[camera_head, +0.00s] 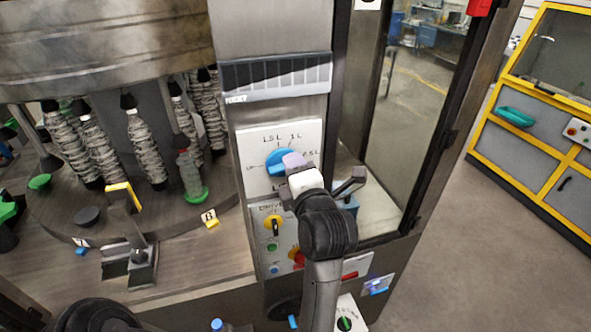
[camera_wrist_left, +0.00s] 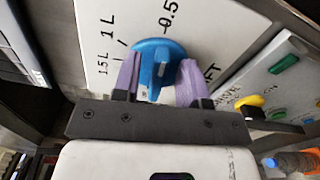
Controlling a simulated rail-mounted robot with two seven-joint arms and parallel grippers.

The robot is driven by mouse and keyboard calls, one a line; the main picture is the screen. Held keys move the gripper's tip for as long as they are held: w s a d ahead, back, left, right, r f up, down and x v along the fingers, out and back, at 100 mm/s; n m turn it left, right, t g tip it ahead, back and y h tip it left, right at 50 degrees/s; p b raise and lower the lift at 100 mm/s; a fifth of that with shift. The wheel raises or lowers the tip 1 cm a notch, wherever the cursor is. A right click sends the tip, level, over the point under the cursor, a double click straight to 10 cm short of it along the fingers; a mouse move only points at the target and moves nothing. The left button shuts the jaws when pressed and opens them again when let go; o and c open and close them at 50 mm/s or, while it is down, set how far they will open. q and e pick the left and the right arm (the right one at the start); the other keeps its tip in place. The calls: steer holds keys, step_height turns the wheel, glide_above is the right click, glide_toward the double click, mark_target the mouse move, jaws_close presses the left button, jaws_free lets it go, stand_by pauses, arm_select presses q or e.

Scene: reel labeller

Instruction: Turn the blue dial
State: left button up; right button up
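The blue dial (camera_head: 277,161) sits on a white panel with printed labels such as 1.5 L, 1 L and 0.5 L. My left gripper (camera_head: 293,160) is in front of the panel and covers part of the dial in the head view. In the left wrist view, the blue dial (camera_wrist_left: 155,68) shows its raised grip between the two purple fingers of my left gripper (camera_wrist_left: 157,80). The fingers are apart, one on each side of the grip, with a gap visible. Whether either finger touches the dial's rim is unclear. My right gripper is not in view.
Below the dial is a panel with a yellow knob (camera_head: 273,226), a green button (camera_head: 271,247) and a red-yellow control (camera_head: 296,256). A turntable with wrapped spindles (camera_head: 145,150) stands at the left. A glass-sided frame (camera_head: 400,120) stands close on the right.

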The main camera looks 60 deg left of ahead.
arm_select(q)
steer(key=shift+r, duration=0.1)
steer(key=shift+o, duration=1.2)
step_height(320, 180, up, 4)
steer(key=shift+s+r, duration=0.1)
steer(key=o, duration=0.5)
steer(key=shift+w+d+r, duration=0.15)
steer(key=shift+d+r, duration=0.15)
steer(key=shift+d, duration=0.2)
steer(key=shift+w+d+r, duration=0.15)
steer(key=shift+d+r, duration=0.1)
steer(key=shift+d, duration=0.2)
steer(key=d+r, duration=0.1)
steer(key=w+d+r+b, duration=0.1)
steer(key=d, duration=0.1)
steer(key=shift+d, duration=0.1)
steer(key=c, duration=0.7)
steer(key=d+r, duration=0.1)
steer(key=d, duration=0.1)
steer(key=w+d+r, duration=0.1)
steer(key=d, duration=0.1)
steer(key=w+d+r+b, duration=0.1)
steer(key=d, duration=0.1)
steer(key=shift+r, duration=0.3)
steer(key=shift+c, duration=0.2)
